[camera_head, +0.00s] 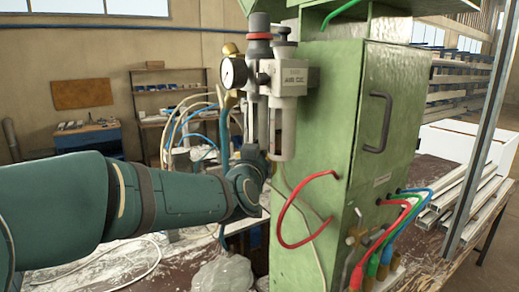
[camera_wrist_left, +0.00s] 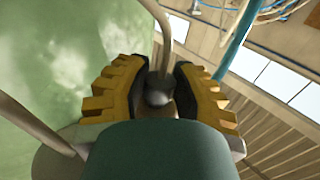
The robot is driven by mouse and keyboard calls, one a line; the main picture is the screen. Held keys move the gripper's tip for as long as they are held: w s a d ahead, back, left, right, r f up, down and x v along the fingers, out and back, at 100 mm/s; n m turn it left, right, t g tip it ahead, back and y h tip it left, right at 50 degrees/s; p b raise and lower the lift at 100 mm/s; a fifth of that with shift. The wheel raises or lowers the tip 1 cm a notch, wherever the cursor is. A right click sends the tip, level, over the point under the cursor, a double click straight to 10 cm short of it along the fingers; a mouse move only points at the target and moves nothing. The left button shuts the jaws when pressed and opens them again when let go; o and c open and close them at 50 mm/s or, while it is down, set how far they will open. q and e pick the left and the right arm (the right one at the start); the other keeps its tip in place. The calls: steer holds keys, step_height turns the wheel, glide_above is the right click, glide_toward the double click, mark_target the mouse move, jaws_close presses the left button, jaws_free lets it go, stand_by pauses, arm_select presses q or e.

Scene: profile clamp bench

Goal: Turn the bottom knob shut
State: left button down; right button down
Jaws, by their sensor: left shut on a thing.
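My left arm comes in from the left in the head view and ends at the side of the green cabinet (camera_head: 303,119), just below the air regulator (camera_head: 290,78). Its wrist hides the fingers and whatever they hold there. In the left wrist view my left gripper (camera_wrist_left: 161,84) has its yellow, dark-padded fingers closed around a small dark rounded knob (camera_wrist_left: 158,96). A pale pipe runs up from beside the knob. Whether this is the bottom knob, and how far it is turned, I cannot tell. My right gripper is in neither view.
A round gauge (camera_head: 233,73) and a clear bowl (camera_head: 282,134) sit close above my left wrist. A red hose (camera_head: 287,226) loops from the cabinet to the right of it. Metal profiles (camera_head: 470,202) lie on the bench at right.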

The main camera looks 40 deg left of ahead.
arm_select(q)
steer(key=shift+r+y, duration=0.1)
steer(key=shift+y, duration=0.2)
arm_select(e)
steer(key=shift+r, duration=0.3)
arm_select(q)
steer(key=c, duration=0.7)
jaws_free()
steer(key=shift+s+d, duration=0.1)
steer(key=v, duration=1.2)
